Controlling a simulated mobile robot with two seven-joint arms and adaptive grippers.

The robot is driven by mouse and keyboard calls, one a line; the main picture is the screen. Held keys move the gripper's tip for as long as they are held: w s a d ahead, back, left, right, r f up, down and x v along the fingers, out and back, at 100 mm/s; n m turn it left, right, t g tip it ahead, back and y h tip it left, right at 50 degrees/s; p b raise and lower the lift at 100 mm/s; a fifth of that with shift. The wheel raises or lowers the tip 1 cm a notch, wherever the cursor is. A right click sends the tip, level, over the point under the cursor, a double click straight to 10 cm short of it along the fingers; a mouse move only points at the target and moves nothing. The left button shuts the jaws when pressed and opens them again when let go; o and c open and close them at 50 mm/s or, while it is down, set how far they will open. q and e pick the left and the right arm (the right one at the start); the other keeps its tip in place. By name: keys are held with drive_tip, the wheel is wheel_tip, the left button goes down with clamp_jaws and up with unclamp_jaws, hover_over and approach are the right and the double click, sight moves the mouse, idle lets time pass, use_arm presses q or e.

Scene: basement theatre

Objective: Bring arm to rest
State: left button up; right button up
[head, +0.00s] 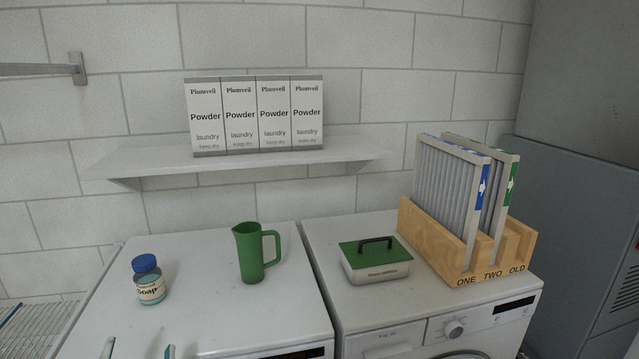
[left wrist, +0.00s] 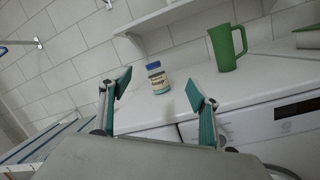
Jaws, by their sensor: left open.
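My left gripper (head: 139,349) shows only as two teal fingertips at the bottom edge of the head view, low at the front of the left machine. In the left wrist view its two fingers (left wrist: 160,92) stand wide apart with nothing between them that they touch. A soap jar (left wrist: 157,78) with a blue lid is seen beyond the fingers, apart from them. In the head view the soap jar (head: 148,280) stands upright on the left machine. My right gripper is in neither view.
A green pitcher (head: 255,253) stands on the left machine top (head: 205,310). A green-lidded box (head: 375,260) and a wooden rack (head: 450,262) holding filters sit on the right machine. A shelf (head: 235,161) with powder boxes (head: 255,115) hangs above. A drying rack (head: 30,325) is at left.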

use_arm(q)
drive_tip(key=s+d+f+m+g+h, duration=0.3)
drive_tip(key=d+f+m+h, duration=0.9)
drive_tip(key=m, duration=1.4)
drive_tip(key=s+f+m+g+y, duration=0.1)
drive_tip(key=s+f+m+g, duration=0.1)
drive_tip(key=f, duration=0.4)
drive_tip(key=s+a+f+m+g+y+p, duration=0.1)
drive_tip(key=s+f+m+g, duration=0.1)
drive_tip(key=s+f+m, duration=0.3)
drive_tip(key=s+f+m+g+y, duration=0.1)
drive_tip(key=s+f+m+g, duration=0.1)
drive_tip(key=f, duration=0.7)
drive_tip(key=shift+s+a+f+m, duration=0.2)
drive_tip(key=shift+s+a+m, duration=0.1)
drive_tip(key=shift+s+m, duration=0.7)
drive_tip(key=shift+w, duration=0.1)
